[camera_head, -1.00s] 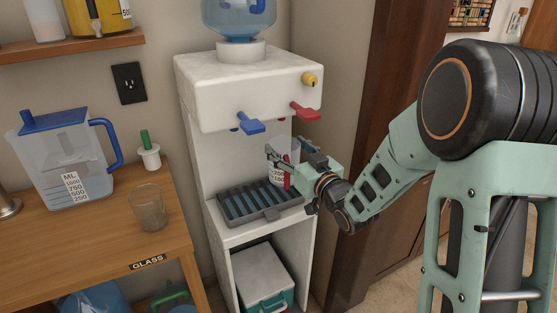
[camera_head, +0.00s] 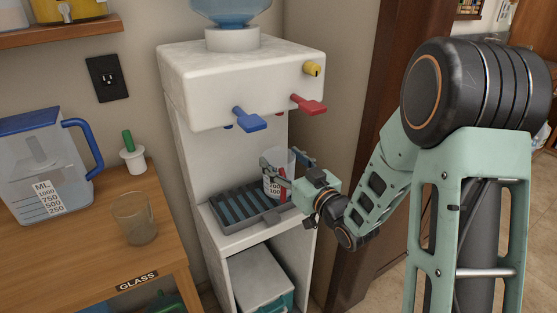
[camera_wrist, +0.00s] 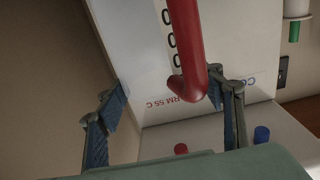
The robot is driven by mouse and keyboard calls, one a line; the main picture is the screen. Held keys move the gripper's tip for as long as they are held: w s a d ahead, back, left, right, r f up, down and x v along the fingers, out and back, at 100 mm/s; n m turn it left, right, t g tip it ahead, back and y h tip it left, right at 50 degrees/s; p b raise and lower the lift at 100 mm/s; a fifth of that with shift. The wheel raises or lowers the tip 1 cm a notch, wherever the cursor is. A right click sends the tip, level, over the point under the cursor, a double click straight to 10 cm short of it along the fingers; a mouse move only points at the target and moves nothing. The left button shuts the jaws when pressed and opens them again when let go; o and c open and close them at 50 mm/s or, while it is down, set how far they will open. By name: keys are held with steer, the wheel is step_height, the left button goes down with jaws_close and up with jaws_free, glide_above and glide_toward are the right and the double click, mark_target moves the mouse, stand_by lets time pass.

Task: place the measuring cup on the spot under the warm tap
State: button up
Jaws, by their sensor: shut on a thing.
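The measuring cup (camera_head: 273,187) is small and clear, with a red handle and black numbers. My gripper (camera_head: 283,161) is shut on it, one finger on each side. It is upright at the right end of the grey slatted drip tray (camera_head: 231,206), below the red warm tap lever (camera_head: 308,104). I cannot tell whether its base touches the tray. In the wrist view the red handle (camera_wrist: 187,50) fills the middle, and the clear wall barely shows. Upside-down "RM 55 C" lettering and a red nozzle (camera_wrist: 181,148) show behind.
The blue tap lever (camera_head: 250,120) stands out left of the red one, and a yellow knob (camera_head: 312,69) is above. A wooden table at left holds a glass (camera_head: 135,217), a blue-lidded jug (camera_head: 42,165) and a green-handled stopper (camera_head: 132,155). A wall is close behind the dispenser.

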stand_by(0.3)
steer(key=shift+f, duration=0.2)
steer(key=o, duration=1.5)
steer(key=shift+r, duration=0.1)
steer(key=shift+o, duration=0.2)
